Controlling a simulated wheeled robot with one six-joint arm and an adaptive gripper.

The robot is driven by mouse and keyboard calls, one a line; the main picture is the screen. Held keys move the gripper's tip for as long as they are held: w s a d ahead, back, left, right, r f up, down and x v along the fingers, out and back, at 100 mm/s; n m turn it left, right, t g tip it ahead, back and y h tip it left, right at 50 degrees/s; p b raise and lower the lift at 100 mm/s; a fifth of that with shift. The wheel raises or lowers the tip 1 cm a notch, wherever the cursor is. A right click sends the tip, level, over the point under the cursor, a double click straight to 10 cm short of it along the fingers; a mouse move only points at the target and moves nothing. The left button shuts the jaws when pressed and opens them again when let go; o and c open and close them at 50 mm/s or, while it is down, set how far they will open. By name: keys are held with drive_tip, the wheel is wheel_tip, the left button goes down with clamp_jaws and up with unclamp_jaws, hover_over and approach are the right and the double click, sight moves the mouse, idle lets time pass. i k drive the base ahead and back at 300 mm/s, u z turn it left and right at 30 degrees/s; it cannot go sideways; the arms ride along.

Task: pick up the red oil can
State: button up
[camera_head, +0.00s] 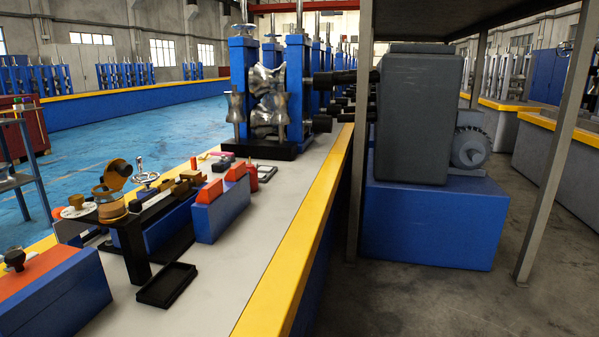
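I cannot make out a clear red oil can in this view. A small orange-red thing (251,178) stands behind the blue blocks on the line's grey top, partly hidden; it is too small to tell what it is. My gripper is not in view.
A long grey bench top (240,245) has a yellow edge (300,262) on its right. On it are orange-topped blue blocks (222,212), a brass-coloured fixture (112,207), a handwheel (147,177), a black tray (167,285) and a blue roller stand (243,90). A grey gearbox (418,115) and metal posts (561,140) stand right.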

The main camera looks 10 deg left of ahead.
sight(251, 168)
drive_tip(key=z, duration=0.1)
drive_tip(key=i, duration=1.3)
drive_tip(key=u, duration=0.65)
